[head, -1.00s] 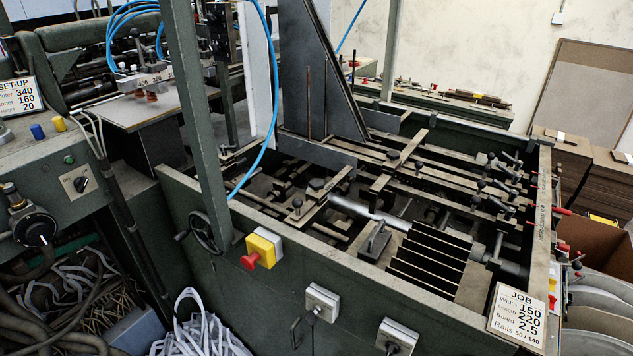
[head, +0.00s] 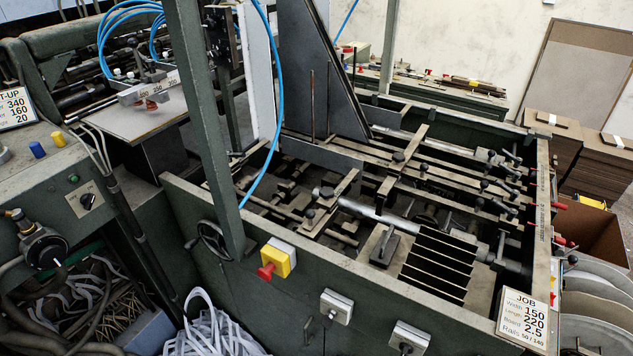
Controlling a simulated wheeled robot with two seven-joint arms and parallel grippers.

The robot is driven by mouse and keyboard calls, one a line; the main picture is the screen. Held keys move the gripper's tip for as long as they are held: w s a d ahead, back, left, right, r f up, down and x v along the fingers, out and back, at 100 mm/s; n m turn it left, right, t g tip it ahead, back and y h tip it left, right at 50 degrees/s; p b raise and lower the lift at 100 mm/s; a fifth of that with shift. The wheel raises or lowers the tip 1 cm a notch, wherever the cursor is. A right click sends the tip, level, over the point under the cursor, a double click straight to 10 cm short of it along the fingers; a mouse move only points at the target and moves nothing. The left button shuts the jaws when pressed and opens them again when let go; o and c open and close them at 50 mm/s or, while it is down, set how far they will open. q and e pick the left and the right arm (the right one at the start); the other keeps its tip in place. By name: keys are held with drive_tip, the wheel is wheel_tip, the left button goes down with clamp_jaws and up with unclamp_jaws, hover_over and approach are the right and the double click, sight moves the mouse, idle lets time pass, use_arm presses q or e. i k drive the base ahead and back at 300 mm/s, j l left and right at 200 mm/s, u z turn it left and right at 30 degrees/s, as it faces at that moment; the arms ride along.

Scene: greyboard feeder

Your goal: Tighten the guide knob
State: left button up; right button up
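The feeder (head: 300,262) is a dark green open-topped frame with rails and bars inside. Several dark knobs show in it. One round black knob (head: 398,156) sits on a cross bar at the middle back. Another dark knob (head: 326,192) sits on a plate left of the middle. Several black ball-ended clamp handles (head: 484,183) stand along the rails at the right. I cannot tell which of these is the guide knob, or whether any is loose. Neither of my grippers is in view.
A yellow box with a red stop button (head: 278,258) and a handwheel (head: 211,240) stick out from the front wall. A green post (head: 205,120) and blue hose (head: 272,120) cross the left side. A JOB card (head: 522,318) is at the right corner. Board stacks (head: 598,165) stand behind right.

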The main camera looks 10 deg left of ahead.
sight(326, 193)
drive_tip(key=i+j+z, duration=0.15)
drive_tip(key=j+z, duration=0.25)
drive_tip(key=j, duration=0.45)
drive_tip(key=j+z, duration=0.4)
drive_tip(key=j, duration=0.4)
